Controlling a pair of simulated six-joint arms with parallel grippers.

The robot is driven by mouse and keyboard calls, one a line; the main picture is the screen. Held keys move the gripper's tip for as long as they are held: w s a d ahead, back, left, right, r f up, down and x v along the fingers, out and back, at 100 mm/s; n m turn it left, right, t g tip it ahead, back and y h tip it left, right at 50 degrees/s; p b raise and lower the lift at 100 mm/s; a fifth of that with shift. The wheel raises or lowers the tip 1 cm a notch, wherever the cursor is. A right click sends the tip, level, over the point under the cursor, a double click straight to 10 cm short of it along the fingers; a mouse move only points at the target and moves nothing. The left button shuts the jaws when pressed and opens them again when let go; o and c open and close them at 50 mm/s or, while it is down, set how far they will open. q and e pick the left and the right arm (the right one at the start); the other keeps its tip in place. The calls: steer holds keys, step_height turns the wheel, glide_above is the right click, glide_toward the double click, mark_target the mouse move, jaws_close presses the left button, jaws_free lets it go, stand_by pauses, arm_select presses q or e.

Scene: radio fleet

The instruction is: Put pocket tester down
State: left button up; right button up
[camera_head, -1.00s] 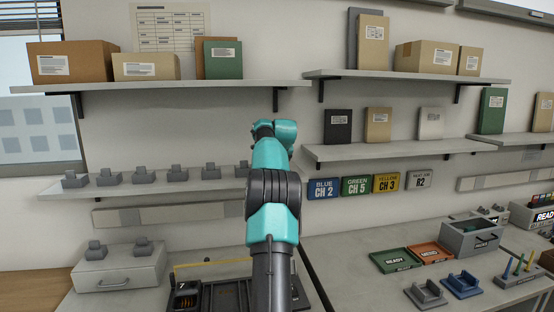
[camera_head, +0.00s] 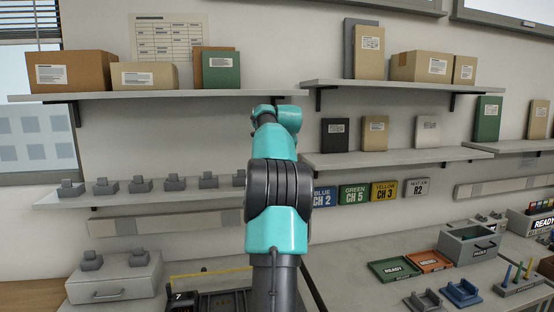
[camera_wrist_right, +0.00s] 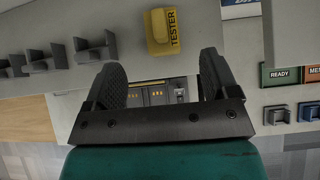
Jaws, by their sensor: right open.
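The pocket tester (camera_wrist_right: 160,32) is a yellow block with a dark TESTER label, seen at the top middle of the right wrist view against a pale grey surface. My right gripper (camera_wrist_right: 162,78) is open, with its two dark fingers spread wide. The tester shows beyond the fingertips, and a gap shows between it and the fingers. In the head view my teal and black arm rises through the middle, and its gripper is hidden. I cannot make out the tester there. My left gripper is not in view.
Grey cradles (camera_head: 174,183) line the lower left shelf, with more on a drawer box (camera_head: 115,279). Boxes fill the upper shelves. A green READY tray (camera_head: 394,270), an orange tray (camera_head: 428,261) and a grey bin (camera_head: 468,247) stand on the right bench.

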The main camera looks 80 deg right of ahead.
steer(key=shift+s+a+r, duration=0.15)
steer(key=shift+a+r, duration=0.2)
steer(key=shift+a, duration=0.05)
stand_by(0.4)
